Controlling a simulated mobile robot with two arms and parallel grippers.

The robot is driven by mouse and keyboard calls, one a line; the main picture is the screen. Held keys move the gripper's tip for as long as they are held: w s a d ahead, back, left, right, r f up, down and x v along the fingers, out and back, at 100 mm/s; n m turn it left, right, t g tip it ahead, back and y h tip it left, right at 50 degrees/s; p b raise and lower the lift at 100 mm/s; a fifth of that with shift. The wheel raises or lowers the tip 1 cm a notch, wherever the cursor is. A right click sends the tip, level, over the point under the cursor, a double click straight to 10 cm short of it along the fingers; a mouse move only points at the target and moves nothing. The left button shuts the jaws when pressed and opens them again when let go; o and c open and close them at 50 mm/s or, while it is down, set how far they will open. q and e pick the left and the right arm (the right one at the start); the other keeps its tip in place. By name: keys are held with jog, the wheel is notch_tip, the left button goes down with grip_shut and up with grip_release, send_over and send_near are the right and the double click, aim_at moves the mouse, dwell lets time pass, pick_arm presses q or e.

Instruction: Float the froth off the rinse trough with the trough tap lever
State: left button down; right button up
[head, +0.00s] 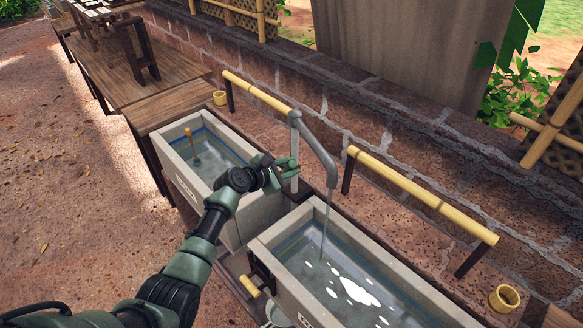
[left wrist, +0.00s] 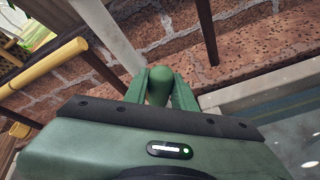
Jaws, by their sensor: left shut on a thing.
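The rinse trough (head: 262,251) is a grey concrete basin at the lower right of the head view. White froth (head: 352,291) floats in patches on its water. A grey tap (head: 318,152) stands behind the troughs, and a thin stream of water (head: 324,240) falls from its spout into this trough. My left gripper (head: 287,172) is at the tap post, beside the spout. In the left wrist view its fingers (left wrist: 159,88) are shut on a rounded green lever knob (left wrist: 160,82). The rest of the lever is mostly hidden. My right gripper is not in view.
A second concrete trough (head: 173,150) with a stick in its water stands to the left. Bamboo rails (head: 425,195) run along the brick wall behind. Bamboo cups (head: 504,298) stand near the wall. A wooden table (head: 135,77) is at the back left.

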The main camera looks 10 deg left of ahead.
pick_arm(q)
jog(key=shift+w+a+r, duration=0.15)
jog(key=shift+a+r, duration=0.1)
jog(key=shift+r, duration=0.05)
jog(key=c, duration=1.1)
grip_release()
jog(key=shift+c, duration=0.2)
jog(key=shift+f, duration=0.2)
jog(key=shift+d, duration=0.1)
